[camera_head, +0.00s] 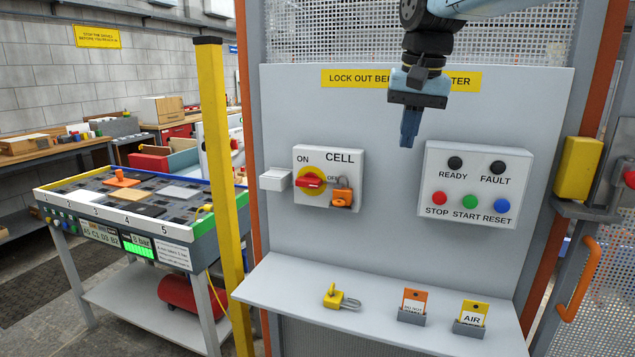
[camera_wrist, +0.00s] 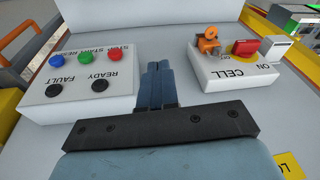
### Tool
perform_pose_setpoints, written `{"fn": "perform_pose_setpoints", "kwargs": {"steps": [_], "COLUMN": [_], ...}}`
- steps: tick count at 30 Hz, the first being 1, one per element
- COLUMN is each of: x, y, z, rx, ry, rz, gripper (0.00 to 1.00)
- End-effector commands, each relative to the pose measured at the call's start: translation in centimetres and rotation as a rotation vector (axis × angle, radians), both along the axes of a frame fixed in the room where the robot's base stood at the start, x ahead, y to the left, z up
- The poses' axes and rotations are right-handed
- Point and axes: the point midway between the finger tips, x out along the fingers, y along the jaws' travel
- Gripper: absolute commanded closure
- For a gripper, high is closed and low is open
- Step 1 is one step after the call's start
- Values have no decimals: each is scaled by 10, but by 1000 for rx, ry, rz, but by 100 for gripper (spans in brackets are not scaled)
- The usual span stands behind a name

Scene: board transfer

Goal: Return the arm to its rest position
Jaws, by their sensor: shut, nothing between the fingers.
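My gripper (camera_head: 407,140) hangs from my arm at the top middle of the head view, fingers down and closed together. It is in front of the grey panel (camera_head: 390,240), between the CELL switch box (camera_head: 328,160) and the button box (camera_head: 475,160). In the wrist view my gripper (camera_wrist: 158,66) shows its blue fingers together with nothing between them. The red switch handle (camera_head: 311,181) lies sideways on its yellow disc. An orange padlock (camera_head: 342,192) hangs at the right of the handle.
A shelf (camera_head: 300,290) below the panel holds a yellow padlock (camera_head: 340,298), an orange tag (camera_head: 413,302) and a yellow AIR tag (camera_head: 472,316) in holders. A yellow post (camera_head: 220,180) and a board table (camera_head: 120,205) stand at left. The space below my gripper is clear.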

Motion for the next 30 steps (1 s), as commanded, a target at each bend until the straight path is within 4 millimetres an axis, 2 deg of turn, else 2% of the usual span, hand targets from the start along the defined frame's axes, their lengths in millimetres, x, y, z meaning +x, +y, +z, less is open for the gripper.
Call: {"fn": "perform_pose_setpoints", "kwargs": {"steps": [1, 6, 16, 22, 30], "x": [-15, -57, -130, -152, -156], "y": [-9, -33, -64, -70, -71], "z": [-8, -38, -109, -136, -141], "rx": [-2, -20, -81, -109, -115], "ry": [-22, -96, -228, -269, -278], "rz": [10, 57, 140, 169, 175], "gripper": [100, 100, 100, 100, 100]}}
